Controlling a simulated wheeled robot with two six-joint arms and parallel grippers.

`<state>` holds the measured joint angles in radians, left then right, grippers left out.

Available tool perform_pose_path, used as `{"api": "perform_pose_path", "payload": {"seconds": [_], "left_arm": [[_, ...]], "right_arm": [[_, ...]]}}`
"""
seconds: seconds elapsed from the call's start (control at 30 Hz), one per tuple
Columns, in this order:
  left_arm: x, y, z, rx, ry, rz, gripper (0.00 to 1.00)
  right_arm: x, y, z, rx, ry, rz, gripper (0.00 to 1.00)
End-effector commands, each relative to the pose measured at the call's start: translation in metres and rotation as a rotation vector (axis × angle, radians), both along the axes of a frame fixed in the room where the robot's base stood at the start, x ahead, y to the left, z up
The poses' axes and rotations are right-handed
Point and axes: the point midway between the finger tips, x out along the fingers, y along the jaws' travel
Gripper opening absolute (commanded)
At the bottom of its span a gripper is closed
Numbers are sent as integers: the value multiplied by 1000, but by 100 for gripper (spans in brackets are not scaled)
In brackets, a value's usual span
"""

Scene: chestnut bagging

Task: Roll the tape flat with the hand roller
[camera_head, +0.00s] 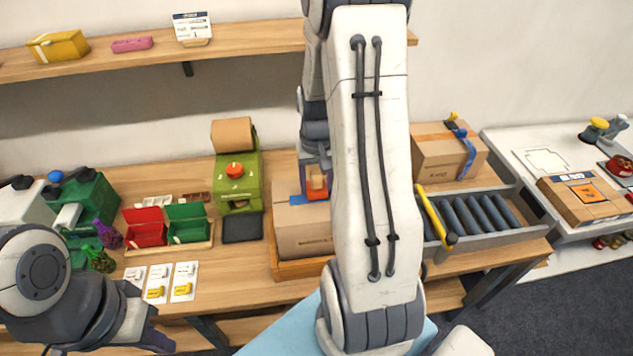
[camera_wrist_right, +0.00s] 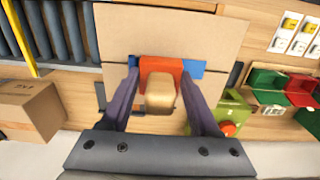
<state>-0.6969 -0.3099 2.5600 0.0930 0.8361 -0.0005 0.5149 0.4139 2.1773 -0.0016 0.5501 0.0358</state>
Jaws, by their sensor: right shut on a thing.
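The hand roller, with a wooden grip and an orange-red body, shows in the head view (camera_head: 317,187) and the right wrist view (camera_wrist_right: 160,93). My right gripper (camera_wrist_right: 160,104) is shut on its grip, one dark finger on each side. The roller is over the cardboard box (camera_head: 305,232), which also fills the top of the wrist view (camera_wrist_right: 170,30). Blue tape (camera_wrist_right: 194,68) shows on both sides of the roller at the box edge; its middle is hidden. I cannot tell whether the roller touches it. My left gripper (camera_head: 157,338) is low at the left, its jaws unclear.
The box sits in a wooden tray (camera_head: 303,268). Left of it are a green machine (camera_head: 238,180), red and green bins (camera_head: 146,228) and several cards (camera_head: 158,284). At right are a roller conveyor (camera_head: 480,217) and another taped box (camera_head: 440,157). A shelf (camera_head: 245,38) runs above.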

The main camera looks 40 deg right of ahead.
Motion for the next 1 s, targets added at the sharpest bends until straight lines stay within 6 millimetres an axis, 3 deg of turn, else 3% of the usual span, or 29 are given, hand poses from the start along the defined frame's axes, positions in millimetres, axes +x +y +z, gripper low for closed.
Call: {"api": "perform_pose_path", "payload": {"seconds": [1.0], "left_arm": [[0,0,-5,0,0,0,0]], "right_arm": [[0,0,-7,0,0,0,2]]}}
